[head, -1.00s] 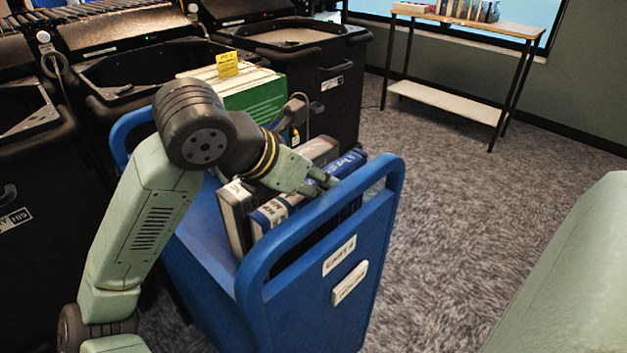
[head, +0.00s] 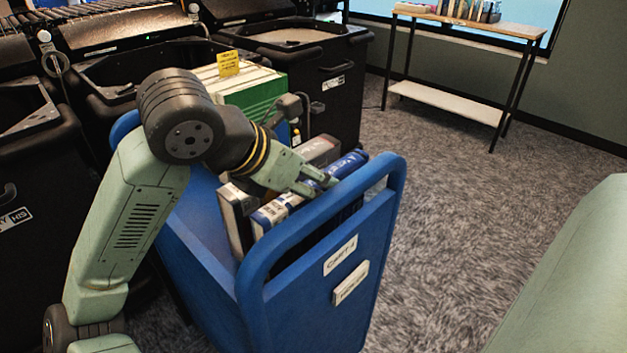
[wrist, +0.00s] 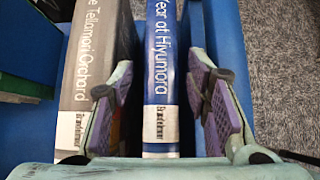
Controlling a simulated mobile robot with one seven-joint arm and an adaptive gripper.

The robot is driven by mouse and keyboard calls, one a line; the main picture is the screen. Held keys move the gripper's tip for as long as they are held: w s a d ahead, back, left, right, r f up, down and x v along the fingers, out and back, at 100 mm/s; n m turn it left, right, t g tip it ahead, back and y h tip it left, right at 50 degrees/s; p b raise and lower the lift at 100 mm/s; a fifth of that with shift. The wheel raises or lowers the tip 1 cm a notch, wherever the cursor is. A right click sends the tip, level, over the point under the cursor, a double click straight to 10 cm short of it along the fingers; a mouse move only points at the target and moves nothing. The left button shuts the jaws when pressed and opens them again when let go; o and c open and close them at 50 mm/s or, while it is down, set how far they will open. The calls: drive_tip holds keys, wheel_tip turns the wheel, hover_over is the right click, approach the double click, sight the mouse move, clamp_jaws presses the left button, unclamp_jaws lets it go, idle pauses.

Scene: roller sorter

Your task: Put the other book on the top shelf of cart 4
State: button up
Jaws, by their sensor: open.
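Cart 4 (head: 320,290) is a blue book cart with a name label on its near end. Books stand upright in its top shelf: a blue book (head: 345,163), also in the wrist view (wrist: 160,70) with a spine reading "Year at Hiyumora", and a grey book, "The Tellamori Orchard", beside it in the wrist view (wrist: 85,70). My gripper (head: 322,183) is over these books at the near end. In the wrist view my open gripper (wrist: 160,110) has one finger on each side of the blue book's spine, the left one overlapping the grey book's edge. Contact cannot be told.
Nearer books (head: 275,212) stand under my gripper. Black bins (head: 310,75) stand behind and left. A table with books (head: 470,22) is at the back right. Carpet to the right is clear.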

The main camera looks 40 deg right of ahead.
drive_tip(key=v, duration=1)
drive_tip(key=shift+a+r, duration=0.1)
drive_tip(key=shift+r, duration=0.05)
